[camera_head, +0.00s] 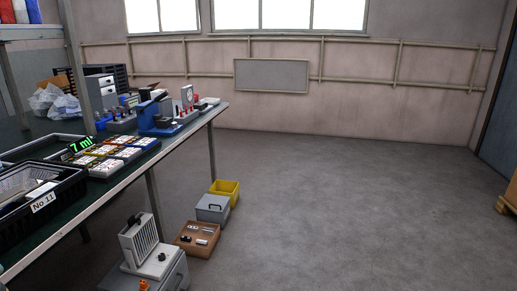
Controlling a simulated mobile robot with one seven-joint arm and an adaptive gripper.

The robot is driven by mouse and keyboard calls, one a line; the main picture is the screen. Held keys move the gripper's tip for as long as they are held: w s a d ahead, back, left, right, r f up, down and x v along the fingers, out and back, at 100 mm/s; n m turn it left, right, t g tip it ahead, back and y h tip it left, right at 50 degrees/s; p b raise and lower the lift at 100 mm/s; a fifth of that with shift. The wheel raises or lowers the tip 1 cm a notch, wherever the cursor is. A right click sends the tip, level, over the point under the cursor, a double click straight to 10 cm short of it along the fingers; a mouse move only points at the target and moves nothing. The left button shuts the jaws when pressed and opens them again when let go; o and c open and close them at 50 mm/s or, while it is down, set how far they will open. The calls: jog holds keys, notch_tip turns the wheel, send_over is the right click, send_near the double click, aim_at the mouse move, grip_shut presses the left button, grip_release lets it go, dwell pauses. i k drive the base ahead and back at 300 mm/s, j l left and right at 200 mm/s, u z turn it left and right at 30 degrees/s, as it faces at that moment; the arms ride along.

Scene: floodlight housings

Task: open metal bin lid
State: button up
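A grey metal bin (212,211) stands on the floor beside the workbench, near the bench's far leg. Its lid (211,202) appears to lie shut on top, with a small dark handle on it. The inside of the bin is hidden. My gripper is not in view.
A yellow open bin (226,189) stands behind the grey bin, and a brown box (198,238) with small parts stands in front. Nearer is a grey finned housing (140,240) on a grey case. The workbench (190,130) is at left. The floor (350,205) to the right is clear.

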aim_at(209, 202)
jog(key=i, duration=3.05)
jog(key=i+l+u, duration=0.2)
jog(key=i, duration=0.35)
jog(key=i+u, duration=0.25)
jog(key=i, duration=0.35)
